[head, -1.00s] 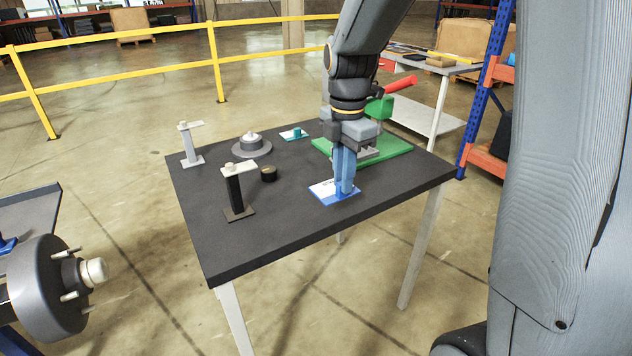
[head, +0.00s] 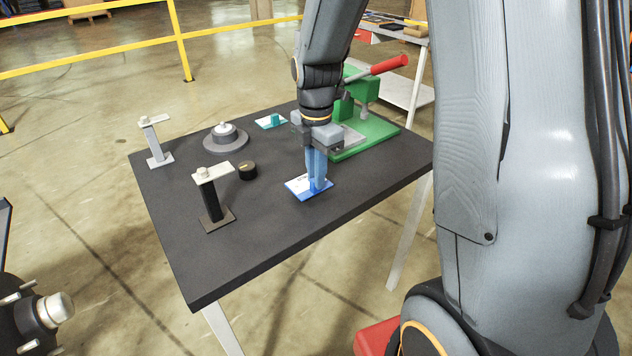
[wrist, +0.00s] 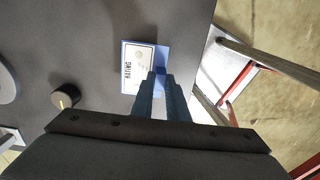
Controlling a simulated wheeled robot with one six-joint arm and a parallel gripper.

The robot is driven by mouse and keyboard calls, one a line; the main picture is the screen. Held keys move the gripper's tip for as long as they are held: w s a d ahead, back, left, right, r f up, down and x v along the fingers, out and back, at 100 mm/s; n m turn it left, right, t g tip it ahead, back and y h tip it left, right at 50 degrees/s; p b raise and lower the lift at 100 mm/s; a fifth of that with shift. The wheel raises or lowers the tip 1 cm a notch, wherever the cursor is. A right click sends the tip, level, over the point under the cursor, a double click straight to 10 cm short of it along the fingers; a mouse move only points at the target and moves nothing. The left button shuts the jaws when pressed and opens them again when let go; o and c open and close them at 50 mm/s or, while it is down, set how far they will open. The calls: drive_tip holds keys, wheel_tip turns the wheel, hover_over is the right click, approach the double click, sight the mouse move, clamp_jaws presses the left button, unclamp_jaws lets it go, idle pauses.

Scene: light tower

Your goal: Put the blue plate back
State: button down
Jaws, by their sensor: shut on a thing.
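The blue plate (head: 298,189) lies flat on, or just over, the black table near its front right edge; I cannot tell whether it touches. It carries a white label with lettering, which shows in the wrist view (wrist: 130,72). My gripper (head: 317,184) points straight down with its blue fingers shut on the plate's upright blue handle. In the wrist view my fingertips (wrist: 160,78) meet at the plate's right side and hide most of the handle.
Two clamp stands (head: 212,200) (head: 156,142), a grey flanged part (head: 225,137), a black knob (head: 248,170) and a teal-handled plate (head: 272,121) stand on the table (head: 260,225). A green press (head: 365,128) with a red lever is right behind my gripper. The front middle is clear.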

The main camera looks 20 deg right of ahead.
drive_tip(key=shift+f, duration=1.45)
drive_tip(key=shift+f, duration=0.1)
drive_tip(key=c, duration=1.7)
unclamp_jaws()
drive_tip(key=shift+c, duration=0.2)
wheel_tip(320, 180, up, 12)
drive_tip(key=b, duration=0.2)
drive_tip(key=s+f+m, duration=0.4)
drive_tip(key=s+m, duration=0.3)
drive_tip(key=m, duration=0.3)
drive_tip(key=s+f+m, duration=0.5)
drive_tip(key=s+m, duration=0.2)
drive_tip(key=m, duration=0.4)
drive_tip(key=shift+s+a+m+t, duration=0.2)
drive_tip(key=shift+a+m+t, duration=0.1)
drive_tip(key=shift+a, duration=0.15)
